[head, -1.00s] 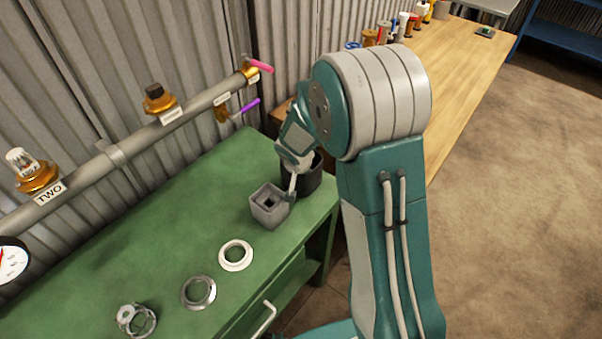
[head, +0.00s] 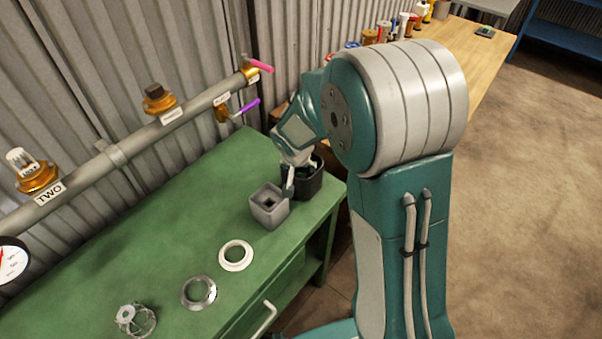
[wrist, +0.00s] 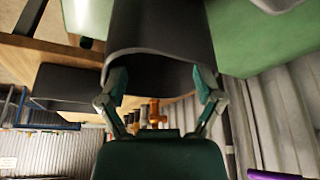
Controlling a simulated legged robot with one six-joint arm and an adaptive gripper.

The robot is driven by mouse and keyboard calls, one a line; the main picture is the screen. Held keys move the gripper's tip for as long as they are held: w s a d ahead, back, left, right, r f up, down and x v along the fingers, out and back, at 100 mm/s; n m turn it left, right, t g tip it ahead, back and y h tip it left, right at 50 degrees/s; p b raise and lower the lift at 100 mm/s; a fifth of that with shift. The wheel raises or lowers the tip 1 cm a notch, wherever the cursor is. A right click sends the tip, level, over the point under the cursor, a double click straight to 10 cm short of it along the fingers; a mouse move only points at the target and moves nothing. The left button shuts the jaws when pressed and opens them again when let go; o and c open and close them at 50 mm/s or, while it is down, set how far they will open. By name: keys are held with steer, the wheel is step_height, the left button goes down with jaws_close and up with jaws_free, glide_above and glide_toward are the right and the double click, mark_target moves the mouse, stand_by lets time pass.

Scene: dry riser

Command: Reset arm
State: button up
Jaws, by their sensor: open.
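My arm reaches over the green bench (head: 185,215) in the head view. My gripper (head: 288,180) points down at the dark bin (head: 308,184), beside the light grey square holder (head: 268,208). In the wrist view my gripper (wrist: 162,82) has its two fingers spread apart. The dark bin (wrist: 160,35) fills the upper middle there, its rim close to the fingertips. I see nothing held between the fingers. I cannot tell whether a finger touches the bin.
A white ring (head: 235,256), a metal ring (head: 198,292) and a wire cage (head: 136,319) lie on the bench. A pipe (head: 120,152) with fittings and a purple lever (head: 246,108) runs along the wall. A wooden bench (head: 470,62) with small items stands behind. Floor is clear at right.

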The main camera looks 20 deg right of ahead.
steer(key=s+d+r+n, duration=0.1)
steer(key=s+r+n, duration=0.1)
steer(key=s+r, duration=1.25)
steer(key=s+r+n+y, duration=0.1)
steer(key=s+r, duration=0.1)
steer(key=s, duration=0.3)
steer(key=s+r+n+t, duration=0.1)
steer(key=s+r, duration=0.2)
steer(key=s, duration=0.3)
steer(key=shift+s+a+r+n+y, duration=0.15)
steer(key=shift+s+r+n+y, duration=0.15)
steer(key=shift+n+y, duration=0.1)
steer(key=c, duration=0.4)
steer(key=shift+a, duration=0.15)
